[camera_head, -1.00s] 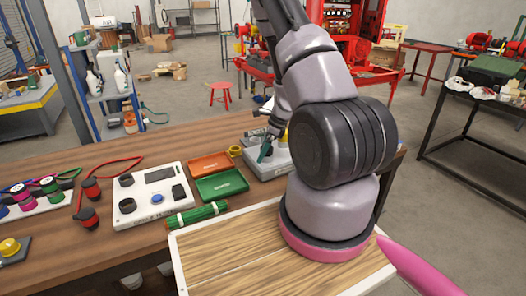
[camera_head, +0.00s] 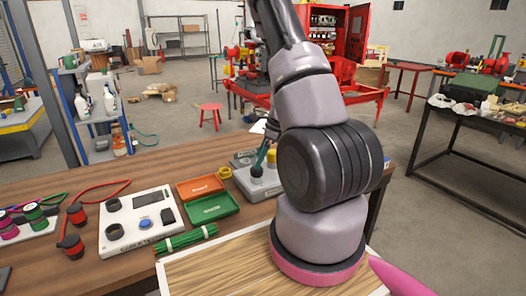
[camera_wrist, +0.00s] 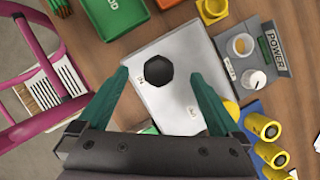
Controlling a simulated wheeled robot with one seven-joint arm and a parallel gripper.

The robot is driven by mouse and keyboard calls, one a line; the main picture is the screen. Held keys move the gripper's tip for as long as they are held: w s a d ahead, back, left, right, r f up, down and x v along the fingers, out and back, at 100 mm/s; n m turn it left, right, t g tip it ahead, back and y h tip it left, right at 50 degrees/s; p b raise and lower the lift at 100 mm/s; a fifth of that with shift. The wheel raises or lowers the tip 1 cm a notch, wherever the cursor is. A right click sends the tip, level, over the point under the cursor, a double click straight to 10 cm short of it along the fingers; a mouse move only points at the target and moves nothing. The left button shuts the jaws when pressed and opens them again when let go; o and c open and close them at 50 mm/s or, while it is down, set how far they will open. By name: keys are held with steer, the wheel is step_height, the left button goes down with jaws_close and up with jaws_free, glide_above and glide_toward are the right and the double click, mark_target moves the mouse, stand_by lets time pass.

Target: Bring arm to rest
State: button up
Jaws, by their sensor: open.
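My gripper (camera_wrist: 163,95) shows in the wrist view with its two teal fingers spread wide apart and nothing between them. Below it lies a light grey box (camera_wrist: 165,62) with a dark hexagonal socket or knob and the letters IN. In the head view my arm stands up from its pink-ringed base and reaches over the bench, and a teal finger (camera_head: 262,155) shows just left of the arm, over the grey box (camera_head: 254,180). The rest of my gripper is hidden behind the arm there.
On the bench (camera_head: 125,270) are a cable tester (camera_head: 140,222), green sticks (camera_head: 186,239), an orange tray (camera_head: 200,187) and a green tray (camera_head: 212,207). In the wrist view a power unit (camera_wrist: 253,62) and yellow cylinders (camera_wrist: 262,128) lie at the right. A dark table (camera_head: 460,115) stands right.

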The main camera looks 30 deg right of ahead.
steer(key=s+a+r+n+t, duration=0.1)
steer(key=s+a+r+n, duration=0.15)
steer(key=r, duration=0.55)
steer(key=s+a+r+n, duration=0.1)
steer(key=a+r+n, duration=0.3)
steer(key=r, duration=0.4)
steer(key=s+a+r+n+t, duration=0.15)
steer(key=a+r+n, duration=0.25)
steer(key=r, duration=0.4)
steer(key=s+a+r+n+t+h, duration=0.2)
steer(key=s+a+r+n, duration=0.2)
steer(key=s+r+n, duration=0.6)
steer(key=s+r, duration=0.2)
steer(key=s, duration=0.2)
steer(key=shift+r, duration=0.3)
